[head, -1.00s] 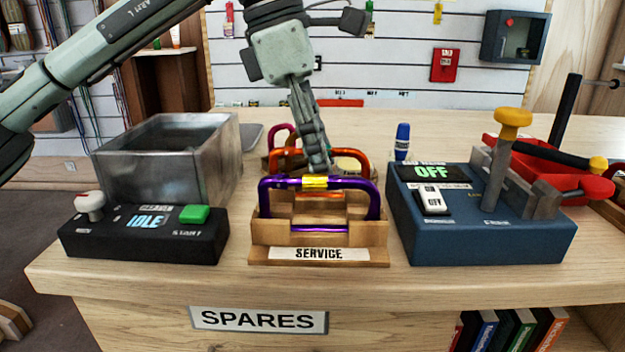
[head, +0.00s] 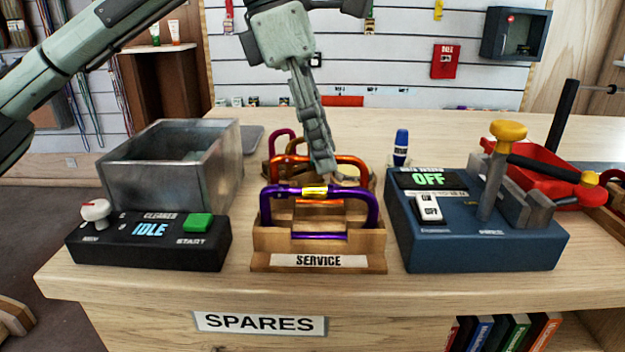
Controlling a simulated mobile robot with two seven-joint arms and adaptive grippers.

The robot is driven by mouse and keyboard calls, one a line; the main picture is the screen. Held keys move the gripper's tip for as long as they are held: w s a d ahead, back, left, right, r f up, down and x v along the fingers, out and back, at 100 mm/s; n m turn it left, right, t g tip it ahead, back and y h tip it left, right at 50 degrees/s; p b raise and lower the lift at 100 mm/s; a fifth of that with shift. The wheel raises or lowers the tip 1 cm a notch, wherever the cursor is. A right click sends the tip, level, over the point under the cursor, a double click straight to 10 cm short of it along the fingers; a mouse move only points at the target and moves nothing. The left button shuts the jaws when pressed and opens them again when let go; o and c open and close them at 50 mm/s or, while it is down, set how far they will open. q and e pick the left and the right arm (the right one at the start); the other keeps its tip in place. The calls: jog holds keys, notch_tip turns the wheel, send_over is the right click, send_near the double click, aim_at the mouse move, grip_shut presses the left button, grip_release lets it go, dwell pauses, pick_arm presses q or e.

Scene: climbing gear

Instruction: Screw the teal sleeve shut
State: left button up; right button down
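The wooden service rack (head: 262,240) holds several carabiners standing in a row. The front one is a purple carabiner (head: 352,192) with a yellow sleeve (head: 315,191). An orange carabiner (head: 347,160) stands behind it, and a magenta carabiner (head: 279,140) is partly seen further back. No teal sleeve shows; my gripper covers part of the row. My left gripper (head: 322,172) points down over the rack, its fingertips at the orange carabiner, just behind the purple one. I see it from the side, so its opening and any contact are unclear. My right gripper is out of view.
A black control box (head: 150,258) reading IDLE and a metal bin (head: 165,185) stand left of the rack. A blue device (head: 480,250) reading OFF, with a yellow-knobbed lever (head: 493,180), stands right. A blue marker (head: 401,148) stands behind. The table's front strip is clear.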

pick_arm(q)
jog(key=shift+w+p, duration=0.4)
jog(key=shift+w, duration=0.4)
jog(key=shift+f, duration=0.25)
jog(key=shift+f+b, duration=1.05)
jog(key=shift+f, duration=0.15)
jog(key=shift+s, duration=0.1)
jog(key=shift+s+b, duration=0.3)
jog(key=shift+s, duration=0.3)
jog(key=shift+r, duration=0.1)
jog(key=shift+s+d+r+p, duration=0.1)
jog(key=shift+r+p, duration=1)
jog(key=shift+r, duration=0.3)
